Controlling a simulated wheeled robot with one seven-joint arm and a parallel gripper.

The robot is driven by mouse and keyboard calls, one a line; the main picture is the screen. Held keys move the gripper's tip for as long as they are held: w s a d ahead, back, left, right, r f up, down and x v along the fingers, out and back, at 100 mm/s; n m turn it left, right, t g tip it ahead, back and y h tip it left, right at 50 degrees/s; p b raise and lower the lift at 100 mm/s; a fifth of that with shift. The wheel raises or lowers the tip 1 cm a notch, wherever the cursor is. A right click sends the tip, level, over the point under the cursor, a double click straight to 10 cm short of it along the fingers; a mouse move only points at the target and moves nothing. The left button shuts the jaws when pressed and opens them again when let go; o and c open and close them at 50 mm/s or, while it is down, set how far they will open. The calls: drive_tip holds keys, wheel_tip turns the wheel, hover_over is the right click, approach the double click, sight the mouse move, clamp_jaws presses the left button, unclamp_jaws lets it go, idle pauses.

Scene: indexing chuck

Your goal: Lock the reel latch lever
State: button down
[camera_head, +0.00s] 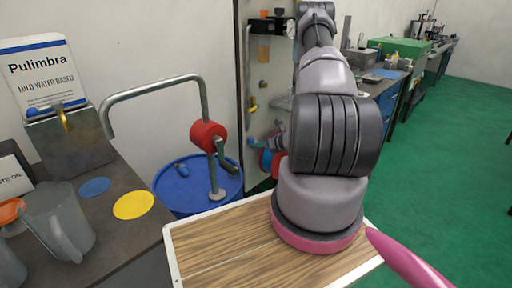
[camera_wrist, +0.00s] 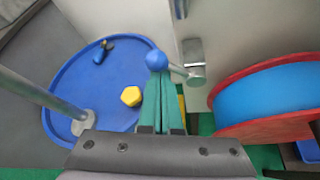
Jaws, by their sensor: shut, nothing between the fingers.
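The latch lever (camera_wrist: 178,69) is a short metal arm with a blue ball knob (camera_wrist: 156,60), joined to a metal pivot on the grey panel. The red-rimmed reel with a blue drum (camera_wrist: 265,95) is at the right of the wrist view. It shows partly in the head view (camera_head: 266,160), behind my arm. My gripper (camera_wrist: 159,84) has teal fingers, closed together and empty. The fingertips are just below the ball knob in the picture; I cannot tell whether they touch it. In the head view my arm hides most of the gripper area.
A blue drum (camera_head: 228,195) with a red-bodied hand pump (camera_head: 208,135) stands left of the reel. A yellow cap (camera_wrist: 131,96) lies on its lid. The grey panel (camera_head: 262,92) carries other fittings. A bench with jugs (camera_head: 62,222) is at far left. Green floor is open at right.

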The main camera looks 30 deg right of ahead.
drive_tip(key=shift+w+d+r+m+y, duration=0.2)
drive_tip(key=shift+d+r+m+y, duration=0.35)
drive_tip(key=shift+m+y, duration=0.45)
drive_tip(key=m+y, duration=0.1)
drive_tip(key=d+r+m, duration=0.1)
drive_tip(key=shift+w+d+m+y, duration=0.3)
drive_tip(key=shift+y, duration=0.1)
drive_tip(key=shift+d, duration=0.15)
drive_tip(key=shift+f, duration=0.1)
